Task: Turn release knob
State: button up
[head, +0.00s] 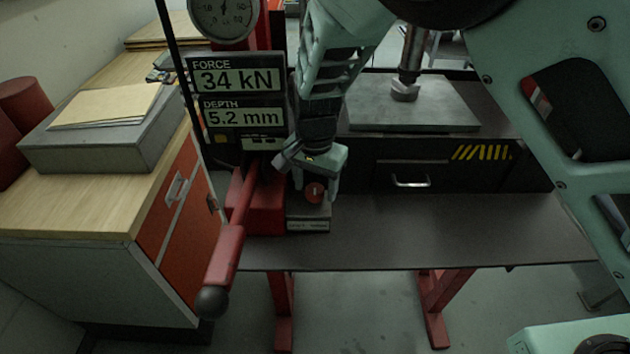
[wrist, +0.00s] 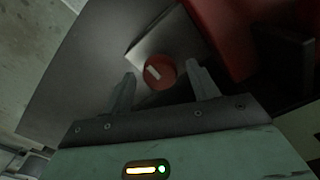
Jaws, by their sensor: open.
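The release knob (head: 315,192) is a small round red knob with a white mark, on a grey block (head: 308,223) with a label at its front. In the wrist view the knob (wrist: 159,73) lies between and just beyond the two fingertips, its white mark slanted. My gripper (head: 318,184) is open and empty above the block, pointing down at the knob. In the wrist view the fingers of my gripper (wrist: 162,80) stand on either side of the knob with gaps; I cannot tell whether either touches it.
A red lever (head: 225,255) with a dark ball end stands close left of the block. The display panel (head: 240,95) reads 34 kN and 5.2 mm. A press plate (head: 450,112) and drawer (head: 408,172) are to the right. The dark shelf (head: 430,225) is clear.

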jog(key=c, duration=1)
